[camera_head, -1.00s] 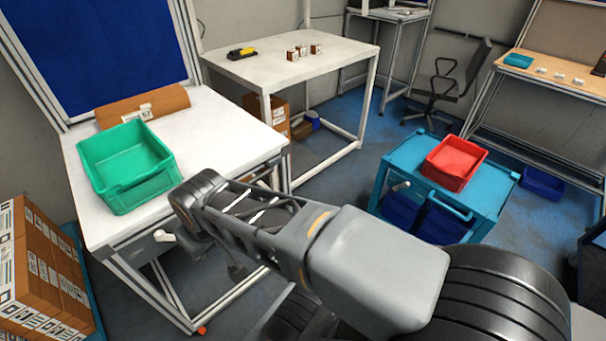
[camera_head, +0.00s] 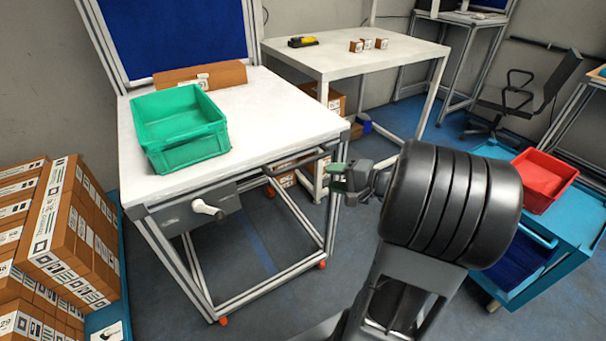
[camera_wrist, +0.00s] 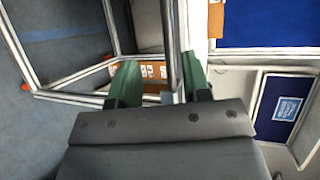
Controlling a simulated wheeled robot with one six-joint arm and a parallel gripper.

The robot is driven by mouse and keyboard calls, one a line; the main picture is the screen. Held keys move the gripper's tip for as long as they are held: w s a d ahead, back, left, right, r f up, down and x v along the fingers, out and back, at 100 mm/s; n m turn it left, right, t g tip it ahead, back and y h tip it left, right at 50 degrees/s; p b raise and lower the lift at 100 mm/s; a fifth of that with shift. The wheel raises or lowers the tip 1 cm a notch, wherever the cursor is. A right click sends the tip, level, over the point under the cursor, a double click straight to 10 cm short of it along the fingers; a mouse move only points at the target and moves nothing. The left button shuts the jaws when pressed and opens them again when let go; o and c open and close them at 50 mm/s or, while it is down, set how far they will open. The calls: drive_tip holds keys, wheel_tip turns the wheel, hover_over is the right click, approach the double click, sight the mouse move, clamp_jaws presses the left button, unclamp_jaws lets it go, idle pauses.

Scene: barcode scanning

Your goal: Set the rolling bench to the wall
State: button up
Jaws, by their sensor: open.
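The rolling bench (camera_head: 290,105) has a white top, a light metal frame and small orange casters; it stands at the left in the head view. My gripper (camera_head: 338,178) is at its right front corner, just under the level of the top. A dark bar (camera_head: 300,164) runs along the bench's right side beside the gripper. The wall (camera_head: 60,75) is behind the bench.
A green bin (camera_head: 180,145) and a cardboard piece (camera_head: 200,76) sit on the bench. Stacked boxes (camera_head: 60,225) stand close on its left. A second white table (camera_head: 350,60) is behind right. A blue cart (camera_head: 560,235) with a red bin (camera_head: 543,182) stands at the right.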

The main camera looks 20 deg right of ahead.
sight(305, 164)
drive_tip(key=shift+m+t+h, duration=0.4)
drive_tip(key=shift+m+t, duration=0.1)
drive_tip(key=shift+t, duration=0.4)
drive_tip(key=x, duration=0.4)
drive_tip(key=d+x, duration=0.1)
drive_tip(key=x, duration=0.3)
drive_tip(key=w+d+x, duration=0.1)
drive_tip(key=x, duration=0.3)
drive_tip(key=shift+w+f, duration=0.35)
clamp_jaws()
